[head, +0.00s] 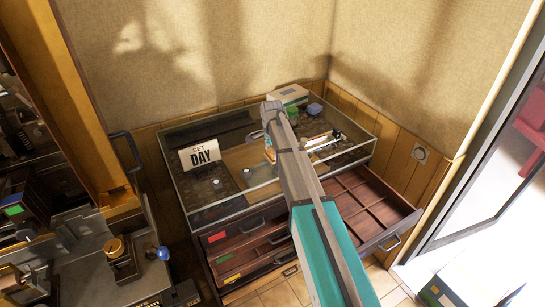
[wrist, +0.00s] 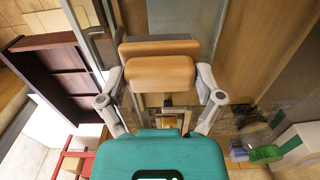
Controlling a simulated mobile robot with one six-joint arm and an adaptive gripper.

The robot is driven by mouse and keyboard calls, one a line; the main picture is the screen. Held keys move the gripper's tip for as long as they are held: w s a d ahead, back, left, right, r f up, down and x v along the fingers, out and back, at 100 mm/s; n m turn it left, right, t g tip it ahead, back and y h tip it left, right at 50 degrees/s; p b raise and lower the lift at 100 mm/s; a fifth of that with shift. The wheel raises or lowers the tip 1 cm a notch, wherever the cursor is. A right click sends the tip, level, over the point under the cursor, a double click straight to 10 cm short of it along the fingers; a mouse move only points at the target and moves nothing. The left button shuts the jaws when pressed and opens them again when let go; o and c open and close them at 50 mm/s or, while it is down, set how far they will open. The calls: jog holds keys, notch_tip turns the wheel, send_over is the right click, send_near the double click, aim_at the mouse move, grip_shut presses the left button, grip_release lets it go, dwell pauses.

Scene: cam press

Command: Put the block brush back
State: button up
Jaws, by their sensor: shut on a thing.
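My gripper (wrist: 161,82) shows in the wrist view with its two grey fingers closed in on the sides of an orange-brown block in two padded-looking parts, which I take to be the block brush (wrist: 160,73). It is held across the fingertips, and its underside is hidden. In the head view my arm reaches over the glass-topped case (head: 225,197); the gripper end is largely hidden behind the arm. A dark wooden drawer with compartments (head: 372,200) stands open at the case's right front. It also shows at the left of the wrist view (wrist: 62,85).
A machine with a blue knob (head: 163,253) is at the left front. A glazed opening is at the right.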

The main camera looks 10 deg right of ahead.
aim_at(272, 151)
jog(key=shift+f, duration=0.25)
jog(key=o, duration=0.7)
jog(key=shift+o, duration=0.2)
jog(key=shift+r, duration=0.1)
notch_tip(272, 151, up, 12)
jog(key=p, duration=1.2)
jog(key=shift+s, duration=0.1)
dwell(0.6)
jog(key=s+n, duration=1.4)
jog(key=s, duration=1.5)
jog(key=shift+d, duration=0.1)
